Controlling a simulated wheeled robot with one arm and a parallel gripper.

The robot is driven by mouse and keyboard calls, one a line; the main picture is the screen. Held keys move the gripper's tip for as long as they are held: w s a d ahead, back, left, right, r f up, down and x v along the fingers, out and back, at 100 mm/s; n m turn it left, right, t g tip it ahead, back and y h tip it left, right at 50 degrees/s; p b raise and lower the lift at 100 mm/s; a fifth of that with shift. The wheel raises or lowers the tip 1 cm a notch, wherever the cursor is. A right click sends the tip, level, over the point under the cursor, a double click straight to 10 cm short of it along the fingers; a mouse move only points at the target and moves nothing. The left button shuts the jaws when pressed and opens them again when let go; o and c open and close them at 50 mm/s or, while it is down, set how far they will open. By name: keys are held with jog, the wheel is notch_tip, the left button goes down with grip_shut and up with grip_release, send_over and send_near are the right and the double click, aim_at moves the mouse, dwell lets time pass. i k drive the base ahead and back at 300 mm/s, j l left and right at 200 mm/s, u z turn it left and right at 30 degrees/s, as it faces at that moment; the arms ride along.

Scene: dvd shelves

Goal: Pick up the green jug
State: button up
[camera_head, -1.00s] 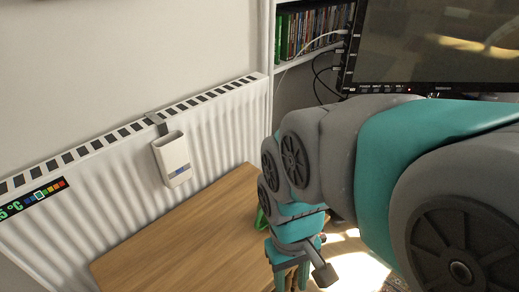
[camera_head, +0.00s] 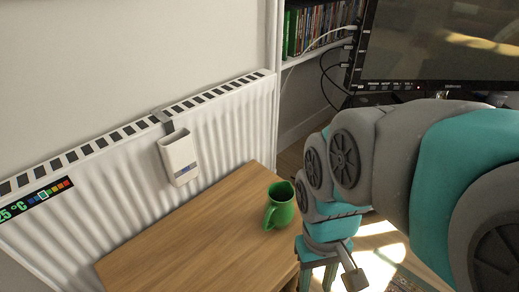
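The green jug (camera_head: 281,205) stands upright on the wooden table (camera_head: 190,235), close to the table's right edge. Its handle faces the lower left. My gripper (camera_head: 318,278) is to the right of and below the jug in the picture, by the table's right edge and apart from the jug. It points downward, and its fingertips are cut off or hidden at the bottom of the frame, so its opening does not show clearly.
A white radiator (camera_head: 110,185) runs along the wall behind the table, with a white holder (camera_head: 178,158) hung on it. A monitor (camera_head: 440,45) and a shelf of DVD cases (camera_head: 318,28) are at the back right. The table's left part is clear.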

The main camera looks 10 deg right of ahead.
aim_at(278, 215)
jog(key=k+j, duration=0.15)
jog(key=j, duration=0.15)
jog(key=k+j+z, duration=0.1)
jog(key=k+j, duration=0.1)
jog(key=j, duration=0.25)
jog(key=k+j+z, duration=0.1)
jog(key=j, duration=0.25)
jog(key=k+j, duration=0.15)
jog(key=j, duration=0.2)
jog(key=k+j, duration=0.15)
jog(key=j, duration=0.2)
jog(key=i+j, duration=0.2)
jog(key=z, duration=0.05)
